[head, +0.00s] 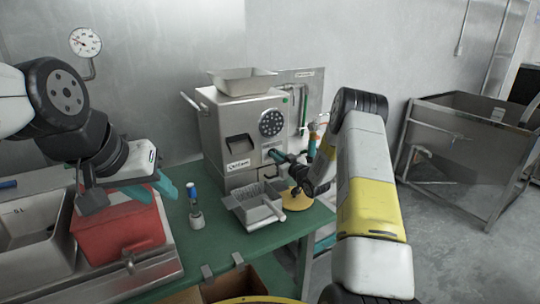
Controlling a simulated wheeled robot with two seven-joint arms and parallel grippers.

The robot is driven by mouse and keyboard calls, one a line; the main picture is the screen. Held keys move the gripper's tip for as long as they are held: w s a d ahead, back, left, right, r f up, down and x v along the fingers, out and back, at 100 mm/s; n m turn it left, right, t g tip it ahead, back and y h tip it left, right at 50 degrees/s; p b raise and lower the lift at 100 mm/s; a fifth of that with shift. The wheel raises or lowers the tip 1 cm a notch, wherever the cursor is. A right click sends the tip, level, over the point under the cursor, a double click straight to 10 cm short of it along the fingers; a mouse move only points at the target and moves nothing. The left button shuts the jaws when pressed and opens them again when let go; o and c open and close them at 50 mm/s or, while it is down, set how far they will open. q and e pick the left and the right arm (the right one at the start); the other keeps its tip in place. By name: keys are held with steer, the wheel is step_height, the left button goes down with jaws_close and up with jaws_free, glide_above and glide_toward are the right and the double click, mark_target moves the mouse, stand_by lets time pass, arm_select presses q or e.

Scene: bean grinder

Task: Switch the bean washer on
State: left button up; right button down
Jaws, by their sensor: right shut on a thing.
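A grey boxy machine (225,130) with a round dark perforated disc, a dark front opening and a label stands on the green table. Its label is too small to read, so I cannot tell if it is the bean washer. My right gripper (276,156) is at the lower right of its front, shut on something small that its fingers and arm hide. A green button or light (285,101) shows above the disc. My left gripper (160,188) is empty above the red box, its teal fingers apart.
A red box (120,236) and a metal sink (30,235) are at the left. A metal bin (465,150) stands at the right.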

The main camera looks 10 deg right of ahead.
steer(key=shift+a+f+n, duration=0.1)
steer(key=shift+a+n, duration=0.05)
steer(key=shift+n, duration=4.15)
steer(key=c, duration=1.5)
jaws_free()
steer(key=shift+s, duration=0.15)
steer(key=v, duration=0.7)
steer(key=shift+s, duration=0.3)
